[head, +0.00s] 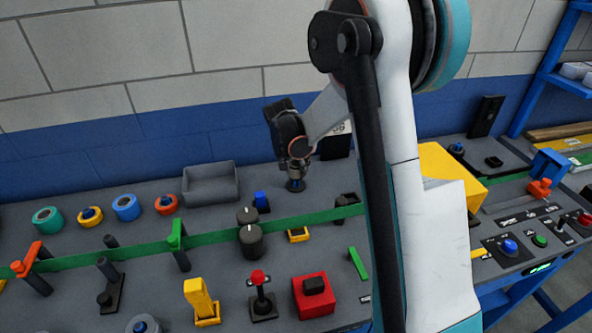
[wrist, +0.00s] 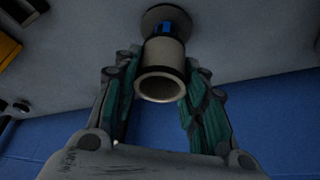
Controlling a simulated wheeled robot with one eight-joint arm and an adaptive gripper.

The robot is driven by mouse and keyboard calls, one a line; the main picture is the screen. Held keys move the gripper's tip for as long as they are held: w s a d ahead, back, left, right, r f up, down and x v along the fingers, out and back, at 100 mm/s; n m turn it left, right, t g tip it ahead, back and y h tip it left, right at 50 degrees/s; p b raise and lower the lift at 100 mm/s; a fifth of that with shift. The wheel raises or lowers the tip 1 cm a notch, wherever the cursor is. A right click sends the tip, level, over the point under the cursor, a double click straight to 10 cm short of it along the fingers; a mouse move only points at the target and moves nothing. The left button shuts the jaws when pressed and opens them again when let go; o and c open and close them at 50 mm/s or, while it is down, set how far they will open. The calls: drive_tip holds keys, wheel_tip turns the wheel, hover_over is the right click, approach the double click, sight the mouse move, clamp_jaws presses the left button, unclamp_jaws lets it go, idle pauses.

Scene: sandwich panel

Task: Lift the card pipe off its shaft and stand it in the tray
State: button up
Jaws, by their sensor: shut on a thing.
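The card pipe (wrist: 162,68) is a pale grey-beige hollow tube, its open end facing the wrist camera. My gripper (wrist: 160,75) is shut on it, a teal-padded finger on each side. Beyond the pipe, a short blue length of shaft (wrist: 165,29) shows above a dark round base (wrist: 152,13). The pipe is in line with the shaft; how much of the shaft is inside it is hidden. In the head view my gripper (head: 295,166) points down at the back of the panel, above the round base (head: 295,186). The grey tray (head: 211,167) stands to its left, seemingly empty.
Tape rolls, including a blue one (head: 126,207), lie left of the tray. A green strap (head: 100,255) runs across the panel in front. The wall (head: 100,150) is close behind.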

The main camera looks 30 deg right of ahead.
wheel_tip(320, 180, up, 16)
drive_tip(key=p, duration=0.4)
drive_tip(key=shift+r+p, duration=0.15)
drive_tip(key=shift+p, duration=0.15)
drive_tip(key=shift+a, duration=0.1)
